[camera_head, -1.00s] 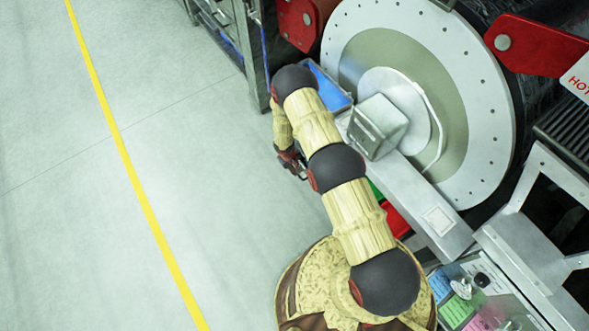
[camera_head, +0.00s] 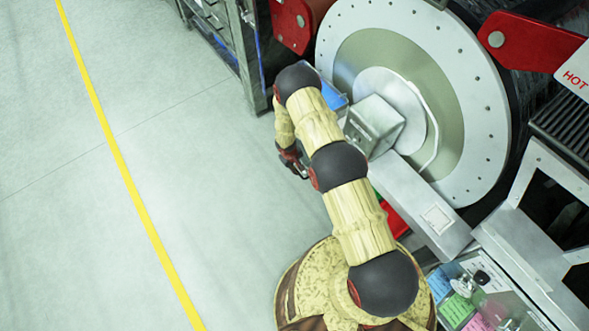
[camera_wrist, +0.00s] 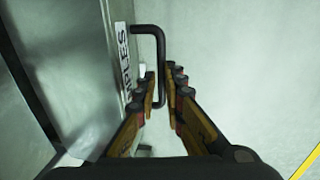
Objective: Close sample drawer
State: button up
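The sample drawer front (camera_wrist: 95,75) is a pale metal panel on the left of the wrist view. It bears a white label (camera_wrist: 122,55) of which "PLES" can be read. A black bar handle (camera_wrist: 160,60) stands out from the panel. My gripper (camera_wrist: 161,82) has its fingers on either side of the handle's long bar, with narrow gaps seeming to show beside it. In the head view my gripper (camera_head: 297,165) is beside the machine's lower front, and my arm hides much of the drawer area.
The large drum (camera_head: 490,120) with a pale round face stands at the right. A blue tray (camera_head: 333,97) and a red bin (camera_head: 395,218) show beside my arm. A metal rack (camera_head: 245,60) is at the top. The floor left of my arm is clear.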

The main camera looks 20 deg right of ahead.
jog(key=o, duration=0.5)
jog(key=shift+d, duration=0.2)
jog(key=shift+c, duration=0.2)
jog(key=shift+w+a+r, duration=0.1)
jog(key=shift+a+r, duration=0.05)
jog(key=shift+r, duration=0.35)
notch_tip(320, 180, up, 11)
jog(key=a, duration=0.2)
jog(key=shift+s+f, duration=0.15)
jog(key=shift+s, duration=0.3)
